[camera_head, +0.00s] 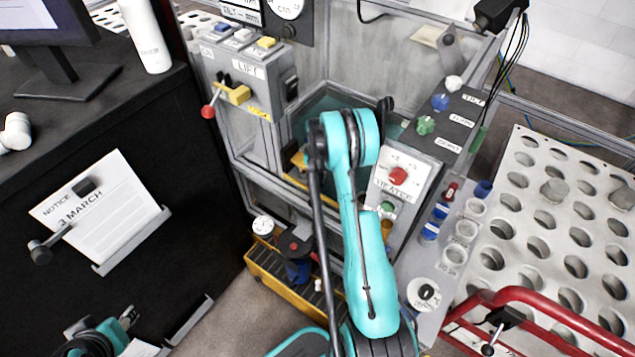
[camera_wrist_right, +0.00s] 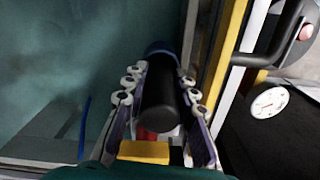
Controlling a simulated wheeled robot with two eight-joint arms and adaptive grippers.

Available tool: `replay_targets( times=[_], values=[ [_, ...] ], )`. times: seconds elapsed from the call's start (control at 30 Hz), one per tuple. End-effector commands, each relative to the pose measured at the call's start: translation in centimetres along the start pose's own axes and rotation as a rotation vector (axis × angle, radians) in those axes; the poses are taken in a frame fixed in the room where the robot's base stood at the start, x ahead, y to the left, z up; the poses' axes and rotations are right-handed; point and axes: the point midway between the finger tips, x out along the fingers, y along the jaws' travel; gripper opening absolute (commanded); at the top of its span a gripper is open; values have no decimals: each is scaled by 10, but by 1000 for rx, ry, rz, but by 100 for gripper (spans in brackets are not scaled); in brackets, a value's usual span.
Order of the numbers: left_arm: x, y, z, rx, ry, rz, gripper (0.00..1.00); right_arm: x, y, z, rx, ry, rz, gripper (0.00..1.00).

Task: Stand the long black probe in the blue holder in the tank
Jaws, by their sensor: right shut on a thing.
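In the right wrist view my right gripper (camera_wrist_right: 165,100) is shut on a thick black cylinder, the long black probe (camera_wrist_right: 160,105), its near end toward the camera. A dark blue band (camera_wrist_right: 160,48) shows at the probe's far end; I cannot tell whether it belongs to the probe or the holder. The tank (camera_head: 325,100) has greenish walls and stands in a grey frame; my right arm reaches over it and hides the right gripper in the head view. A thin blue strip (camera_wrist_right: 84,128) shows in the murky tank area. My left gripper (camera_head: 95,340) is partly in view at the lower left.
A control box with a red-knobbed lever (camera_head: 208,111) stands left of the tank. A dial panel (camera_head: 398,180) and a button panel (camera_head: 440,125) are on its right. A yellow crate (camera_head: 280,290) is below. A perforated rack (camera_head: 540,215) and red rail (camera_head: 520,292) lie right.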

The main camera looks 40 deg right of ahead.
Motion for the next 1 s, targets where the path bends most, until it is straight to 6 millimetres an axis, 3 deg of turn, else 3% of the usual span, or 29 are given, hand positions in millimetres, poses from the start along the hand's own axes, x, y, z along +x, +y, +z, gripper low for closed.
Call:
replay_targets(
  times=[0.67,0.7,0.77,1.0],
  values=[
    [-1,0,-1,0,0,0,40,10,0,0,0,0,0,1],
    [-1,0,-1,0,0,0,40,10,0,0,0,0,0,35],
    [-1,0,-1,0,0,0,40,10,0,0,0,0,0,47],
    [-1,0,-1,0,0,0,40,10,0,0,0,0,0,47]
  ],
)
